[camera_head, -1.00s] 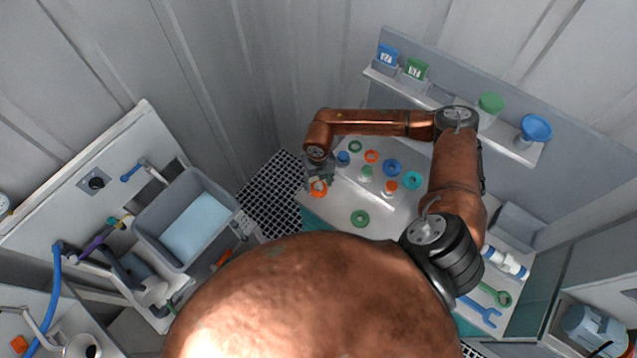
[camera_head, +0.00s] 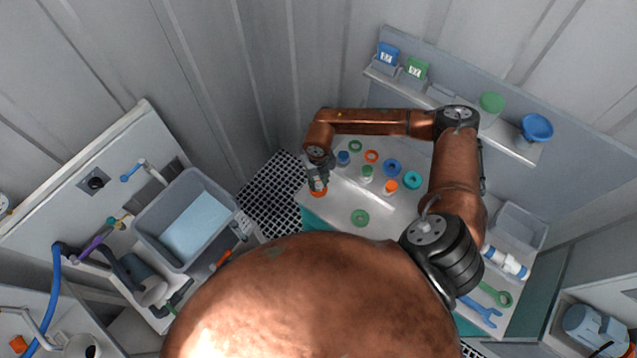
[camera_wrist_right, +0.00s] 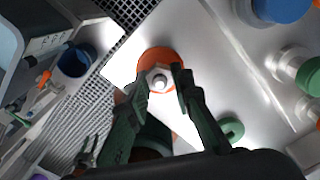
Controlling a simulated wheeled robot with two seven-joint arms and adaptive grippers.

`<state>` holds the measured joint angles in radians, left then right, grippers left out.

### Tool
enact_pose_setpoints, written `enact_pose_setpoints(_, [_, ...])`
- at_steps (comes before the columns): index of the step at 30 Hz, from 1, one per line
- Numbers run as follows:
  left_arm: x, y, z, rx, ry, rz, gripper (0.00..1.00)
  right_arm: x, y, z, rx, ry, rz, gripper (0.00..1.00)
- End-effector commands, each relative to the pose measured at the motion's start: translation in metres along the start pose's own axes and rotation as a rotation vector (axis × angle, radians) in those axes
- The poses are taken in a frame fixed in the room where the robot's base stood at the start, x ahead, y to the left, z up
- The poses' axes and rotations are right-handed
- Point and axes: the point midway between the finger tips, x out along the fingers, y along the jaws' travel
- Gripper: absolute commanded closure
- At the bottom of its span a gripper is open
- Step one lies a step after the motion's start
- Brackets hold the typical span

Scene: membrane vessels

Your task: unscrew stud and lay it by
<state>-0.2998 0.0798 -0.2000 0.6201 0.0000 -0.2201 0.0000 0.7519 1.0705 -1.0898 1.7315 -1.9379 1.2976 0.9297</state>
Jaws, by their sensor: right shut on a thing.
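A pale metal stud (camera_wrist_right: 158,80) with a nut-like top stands in an orange ring (camera_wrist_right: 159,60) on the bench. My right gripper (camera_wrist_right: 160,78) points down over it, with its dark green fingers on either side, shut on the stud. In the head view the right gripper (camera_head: 317,182) is at the bench's left end, over the same orange ring (camera_head: 318,193). The stud itself is hidden there. My left gripper is not in view.
Beside the gripper stand a blue-topped piece (camera_head: 343,158), a green-topped piece (camera_head: 366,173) and an orange-topped piece (camera_head: 390,187). A green ring (camera_head: 360,218) lies near the front edge. Bare bench (camera_head: 385,205) lies to its right. Blue (camera_head: 481,311) and green (camera_head: 497,294) wrenches lie far right.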

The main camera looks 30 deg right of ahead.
Motion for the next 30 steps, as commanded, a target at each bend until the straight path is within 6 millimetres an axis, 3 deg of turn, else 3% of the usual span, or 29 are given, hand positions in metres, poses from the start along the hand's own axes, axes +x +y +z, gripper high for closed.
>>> enact_pose_setpoints(30, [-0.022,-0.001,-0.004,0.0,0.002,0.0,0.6,-0.038,0.0,0.0,0.001,-0.001,0.0,1.0])
